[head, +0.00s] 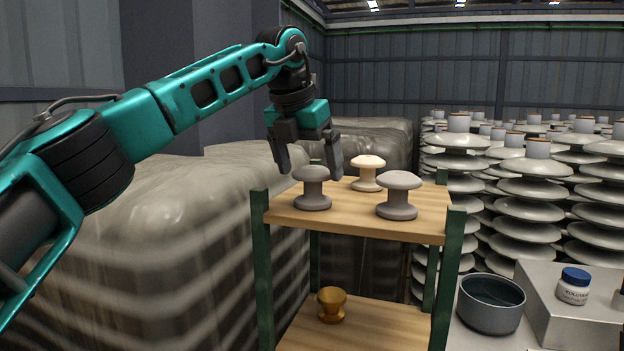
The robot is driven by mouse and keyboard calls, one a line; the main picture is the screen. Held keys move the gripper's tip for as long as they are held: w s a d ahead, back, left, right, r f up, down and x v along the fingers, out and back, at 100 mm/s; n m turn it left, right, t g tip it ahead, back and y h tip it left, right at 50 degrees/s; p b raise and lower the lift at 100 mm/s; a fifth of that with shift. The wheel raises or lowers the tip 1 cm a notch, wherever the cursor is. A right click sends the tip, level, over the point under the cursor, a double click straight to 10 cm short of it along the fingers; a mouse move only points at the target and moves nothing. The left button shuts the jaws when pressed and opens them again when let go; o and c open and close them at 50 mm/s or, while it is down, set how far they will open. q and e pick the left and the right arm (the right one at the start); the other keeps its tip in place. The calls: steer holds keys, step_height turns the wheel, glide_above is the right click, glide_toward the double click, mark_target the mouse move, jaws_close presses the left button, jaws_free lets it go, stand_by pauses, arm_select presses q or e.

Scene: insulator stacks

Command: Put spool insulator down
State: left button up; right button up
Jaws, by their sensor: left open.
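Two grey spool insulators stand upright on the top shelf of a wooden rack, the left one (312,187) and the right one (397,195). A cream spool insulator (367,172) stands upright behind them. An amber spool insulator (332,304) stands on the lower shelf (375,328). My left gripper (310,172) points down over the left part of the top shelf (352,222). Its jaws are open, one on each side of the left grey spool in the picture. I cannot tell whether they touch it. My right gripper is not in view.
Green posts (447,275) rise slightly above the top shelf at its corners. Wrapped pallets (185,240) stand at left and behind. Stacks of disc insulators (530,190) fill the right. A dark bowl (490,305) and a blue-capped jar (573,286) stand at lower right.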

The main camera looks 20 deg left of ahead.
arm_select(q)
steer(key=v, duration=0.8)
steer(key=shift+p, duration=0.35)
